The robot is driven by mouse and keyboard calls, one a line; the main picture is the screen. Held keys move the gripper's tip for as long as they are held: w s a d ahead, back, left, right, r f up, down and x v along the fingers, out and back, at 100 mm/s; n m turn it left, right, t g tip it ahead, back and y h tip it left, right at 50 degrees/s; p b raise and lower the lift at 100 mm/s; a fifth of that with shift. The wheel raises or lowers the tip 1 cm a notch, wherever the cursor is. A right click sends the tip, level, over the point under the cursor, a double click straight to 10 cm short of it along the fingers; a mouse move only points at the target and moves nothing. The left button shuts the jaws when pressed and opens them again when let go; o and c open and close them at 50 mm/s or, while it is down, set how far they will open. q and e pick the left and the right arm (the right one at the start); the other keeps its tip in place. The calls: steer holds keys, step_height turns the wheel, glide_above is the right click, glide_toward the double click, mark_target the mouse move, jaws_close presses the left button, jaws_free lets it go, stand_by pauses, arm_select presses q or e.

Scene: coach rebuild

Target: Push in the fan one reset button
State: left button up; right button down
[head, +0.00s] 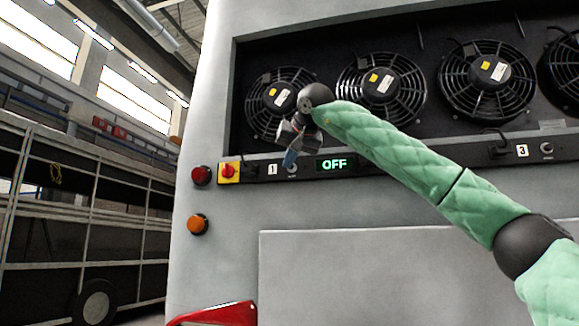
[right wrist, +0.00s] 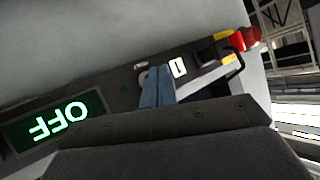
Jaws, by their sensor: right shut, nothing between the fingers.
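The fan one reset button (head: 293,169) is on the dark strip under the leftmost fan (head: 262,98), between the white "1" label (head: 272,169) and the green "OFF" display (head: 334,164). My right gripper (head: 290,159) has its blue fingertips together, right over the button and partly covering it. In the right wrist view the shut fingertips (right wrist: 157,87) point at the strip beside the "1" label (right wrist: 178,67), and the button is mostly hidden behind them. I cannot tell whether they touch it. The display (right wrist: 60,120) reads "OFF" there, upside down. My left gripper is not in view.
A red rotary switch on a yellow plate (head: 229,172) is at the strip's left end. A red lamp (head: 201,175) and an orange lamp (head: 197,224) are on the coach body. Other fans (head: 487,78) and a "3" label (head: 522,151) are to the right.

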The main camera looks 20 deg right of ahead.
steer(key=shift+w+d+p, duration=0.3)
steer(key=shift+w, duration=0.1)
stand_by(0.7)
steer(key=shift+s+a, duration=0.1)
steer(key=shift+s, duration=0.05)
steer(key=shift+s+a, duration=0.55)
steer(key=shift+s, duration=0.2)
steer(key=s+a, duration=0.1)
steer(key=s+a+b, duration=0.1)
steer(key=s, duration=0.2)
steer(key=shift+s+a, duration=0.1)
steer(key=shift+a, duration=0.3)
stand_by(0.4)
